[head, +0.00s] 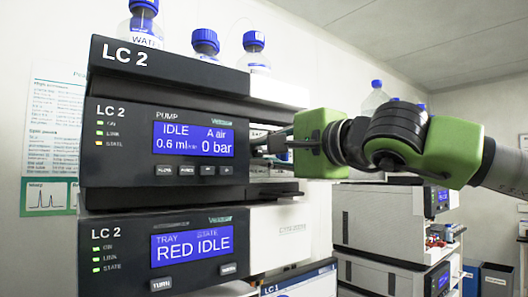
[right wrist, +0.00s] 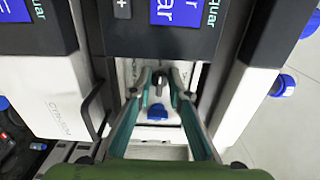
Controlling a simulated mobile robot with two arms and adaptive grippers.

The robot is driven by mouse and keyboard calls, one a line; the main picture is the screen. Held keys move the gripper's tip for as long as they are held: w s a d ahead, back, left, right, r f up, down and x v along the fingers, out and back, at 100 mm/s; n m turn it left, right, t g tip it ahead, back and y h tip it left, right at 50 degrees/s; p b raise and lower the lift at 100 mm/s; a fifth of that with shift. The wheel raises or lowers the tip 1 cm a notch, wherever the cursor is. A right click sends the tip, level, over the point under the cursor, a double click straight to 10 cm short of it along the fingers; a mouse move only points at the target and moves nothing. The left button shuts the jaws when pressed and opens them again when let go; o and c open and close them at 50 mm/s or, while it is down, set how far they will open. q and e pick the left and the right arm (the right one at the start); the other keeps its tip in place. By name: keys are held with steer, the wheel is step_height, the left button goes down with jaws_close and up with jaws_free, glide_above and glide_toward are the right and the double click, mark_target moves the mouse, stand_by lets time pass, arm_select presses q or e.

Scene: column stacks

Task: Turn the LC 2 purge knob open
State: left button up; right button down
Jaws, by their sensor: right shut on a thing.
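The LC 2 stack stands at the left of the head view, with its pump module (head: 190,142) showing IDLE, A air, 0.6 ml and 0 bar. My right gripper (head: 268,143) reaches in from the right to the right side of this module. In the right wrist view, my right gripper (right wrist: 161,76) has its two teal fingers converging on a small grey knob (right wrist: 158,83) on a pale recessed panel. It is shut on this knob, apparently the purge knob. The fingers partly cover it, and its turn angle is hard to read. My left gripper is not in view.
Below the pump is a tray module (head: 190,245) showing RED IDLE. Blue-capped bottles (head: 205,42) stand on top of the stack. A blue part (right wrist: 157,112) sits close below the knob between my fingers. Another instrument stack (head: 375,220) stands behind, under my right arm.

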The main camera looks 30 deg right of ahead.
stand_by(0.3)
steer(key=c, duration=2.2)
jaws_free()
steer(key=s, duration=0.8)
steer(key=s+d, duration=0.1)
steer(key=s, duration=0.3)
